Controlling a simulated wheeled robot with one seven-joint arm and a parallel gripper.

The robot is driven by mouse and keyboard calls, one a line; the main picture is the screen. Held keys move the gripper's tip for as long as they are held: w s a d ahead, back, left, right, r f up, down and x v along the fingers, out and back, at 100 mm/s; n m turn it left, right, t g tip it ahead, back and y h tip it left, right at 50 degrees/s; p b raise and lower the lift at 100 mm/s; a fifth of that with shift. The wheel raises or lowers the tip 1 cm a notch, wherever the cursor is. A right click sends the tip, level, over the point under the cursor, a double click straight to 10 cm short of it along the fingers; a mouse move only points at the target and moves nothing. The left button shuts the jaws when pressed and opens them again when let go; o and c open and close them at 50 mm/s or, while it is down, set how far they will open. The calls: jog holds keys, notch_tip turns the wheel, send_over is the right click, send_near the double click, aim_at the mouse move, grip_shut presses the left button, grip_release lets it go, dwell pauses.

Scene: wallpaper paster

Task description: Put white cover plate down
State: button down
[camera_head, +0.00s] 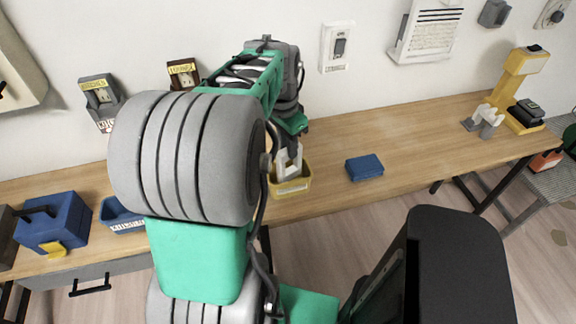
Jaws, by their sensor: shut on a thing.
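The white cover plate (289,163) is a small white frame. It is tilted upright at the mouth of a yellow bin (291,187) on the wooden bench. My gripper (291,146) points down from above and is shut on the plate's upper part. The plate's lower part overlaps the bin's opening in the picture. I cannot tell whether it touches the bin's floor or wall. My arm hides part of the bench to the left of the bin.
A blue block (364,167) lies right of the bin on the bench (420,135). A blue bin (120,216) and a blue toolbox (55,222) stand at the left. Outlet boxes and a white switch plate (337,47) are on the wall. The bench's right-centre is clear.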

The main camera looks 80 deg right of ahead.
aim_at(288, 159)
jog(key=shift+f, duration=2.4)
jog(key=c, duration=1.3)
grip_release()
jog(key=shift+o, duration=0.2)
jog(key=r, duration=0.8)
jog(key=w+a+r, duration=0.1)
jog(key=r, duration=0.3)
jog(key=shift+r, duration=0.1)
jog(key=w+a+f+n+t+h, duration=0.1)
jog(key=w+a+f+n+t, duration=0.1)
jog(key=w+a+n, duration=1.45)
jog(key=w+a+f+n, duration=0.1)
jog(key=w+a+n, duration=0.1)
jog(key=a, duration=0.6)
jog(key=w+a+f+n+t+y, duration=0.1)
jog(key=w+a+f+n, duration=0.1)
jog(key=a, duration=0.6)
jog(key=w+a+f+n+t, duration=0.1)
jog(key=w+a+n, duration=0.2)
jog(key=a+n, duration=0.2)
jog(key=a, duration=0.3)
jog(key=shift+w+f+y, duration=0.3)
jog(key=shift+w+y, duration=0.1)
